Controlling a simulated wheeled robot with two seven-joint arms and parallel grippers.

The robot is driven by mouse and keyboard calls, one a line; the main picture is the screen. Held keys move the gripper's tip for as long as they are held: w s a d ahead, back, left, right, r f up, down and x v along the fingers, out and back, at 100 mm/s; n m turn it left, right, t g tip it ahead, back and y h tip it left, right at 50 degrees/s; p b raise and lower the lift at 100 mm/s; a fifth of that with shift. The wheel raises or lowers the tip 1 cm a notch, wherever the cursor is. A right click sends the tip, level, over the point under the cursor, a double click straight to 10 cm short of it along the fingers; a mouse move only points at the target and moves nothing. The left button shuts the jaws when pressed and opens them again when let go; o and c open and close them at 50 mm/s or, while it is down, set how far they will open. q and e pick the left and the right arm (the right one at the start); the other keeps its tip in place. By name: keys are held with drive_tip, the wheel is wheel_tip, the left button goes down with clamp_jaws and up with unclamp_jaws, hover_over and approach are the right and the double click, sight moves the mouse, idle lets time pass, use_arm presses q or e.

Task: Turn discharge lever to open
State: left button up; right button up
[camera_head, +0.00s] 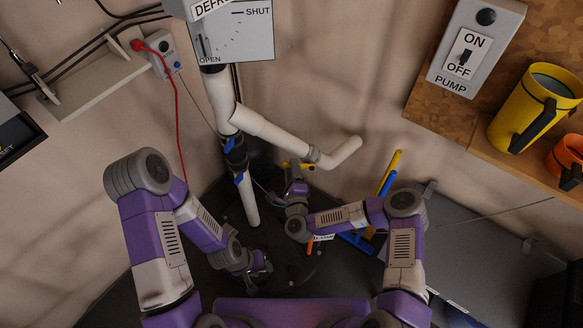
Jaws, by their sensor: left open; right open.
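I cannot tell for sure which part is the discharge lever; no discharge label is readable. A small yellow piece (306,166) shows by the white pipe's lower branch, partly behind my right gripper (295,172). Blue valve handles (239,178) sit on the vertical pipe. A panel (247,38) marked SHUT and OPEN, with a small lever (203,46) near OPEN, is at the top. My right gripper is open, pointing up close to the yellow piece; contact cannot be told. My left gripper (262,268) is open and low over the dark floor area, right of the pipe's foot.
The white pipe (260,128) branches right between my arms. A red cable (177,105) hangs at left from a wall box. A shelf with a yellow mug (531,108) and a pump switch (468,52) are at upper right. A grey surface (485,255) lies at lower right.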

drive_tip(key=shift+w+a, duration=0.1)
drive_tip(key=shift+w, duration=0.85)
clamp_jaws()
